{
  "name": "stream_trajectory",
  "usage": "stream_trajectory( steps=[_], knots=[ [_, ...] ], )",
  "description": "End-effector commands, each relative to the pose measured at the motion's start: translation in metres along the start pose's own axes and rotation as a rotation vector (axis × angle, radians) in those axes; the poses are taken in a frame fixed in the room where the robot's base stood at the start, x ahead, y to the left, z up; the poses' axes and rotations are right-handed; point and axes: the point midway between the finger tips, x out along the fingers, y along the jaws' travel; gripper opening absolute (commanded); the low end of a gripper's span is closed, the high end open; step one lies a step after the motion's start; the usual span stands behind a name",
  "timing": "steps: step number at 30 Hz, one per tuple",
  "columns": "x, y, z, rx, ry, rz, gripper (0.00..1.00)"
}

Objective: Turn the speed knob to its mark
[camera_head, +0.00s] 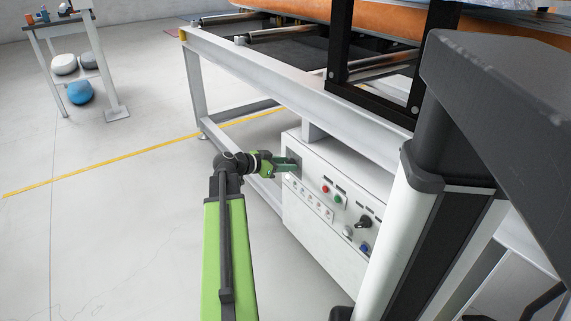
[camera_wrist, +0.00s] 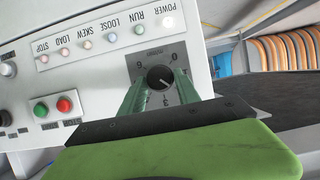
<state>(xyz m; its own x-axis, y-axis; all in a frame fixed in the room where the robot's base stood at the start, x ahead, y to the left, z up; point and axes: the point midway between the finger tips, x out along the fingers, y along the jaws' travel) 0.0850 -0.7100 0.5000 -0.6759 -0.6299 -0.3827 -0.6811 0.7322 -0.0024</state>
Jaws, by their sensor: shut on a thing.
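The speed knob (camera_wrist: 160,77) is a round black knob on a grey dial plate (camera_wrist: 148,57) in the wrist view, where the panel appears upside down. The plate has printed numbers around the knob. A pale pointer line on the knob points to the lower right in that view, near the printed 3. My gripper (camera_head: 288,163) is at the upper left of the white control box in the head view. Its green fingers (camera_wrist: 159,84) lie on either side of the knob and are shut on it. In the head view the fingers hide the knob.
The control box (camera_head: 310,221) carries a row of lamps, red and green buttons (camera_head: 326,189) and a black switch (camera_head: 364,221). A white table frame (camera_head: 270,76) stands above it. Floor on the left is clear.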

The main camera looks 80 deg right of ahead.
Motion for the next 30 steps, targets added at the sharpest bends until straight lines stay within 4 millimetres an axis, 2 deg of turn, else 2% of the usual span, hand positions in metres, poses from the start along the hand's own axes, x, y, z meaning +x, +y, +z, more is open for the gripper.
stream_trajectory(
  steps=[4, 5, 9, 17, 20, 23, 30],
  knots=[
    [0.000, 0.000, 0.000, -0.001, -0.001, 0.001, 0.00],
    [0.000, 0.000, 0.000, -0.001, -0.001, 0.001, 0.42],
    [0.000, 0.000, 0.000, -0.001, -0.001, 0.001, 0.60],
    [0.000, 0.000, 0.000, -0.001, 0.000, 0.002, 0.60],
    [-0.007, 0.000, -0.001, -0.002, 0.000, 0.001, 0.60],
    [-0.025, 0.000, -0.003, -0.002, 0.000, -0.002, 0.60],
    [-0.093, 0.000, -0.005, -0.003, 0.000, -0.003, 0.60]
  ],
)
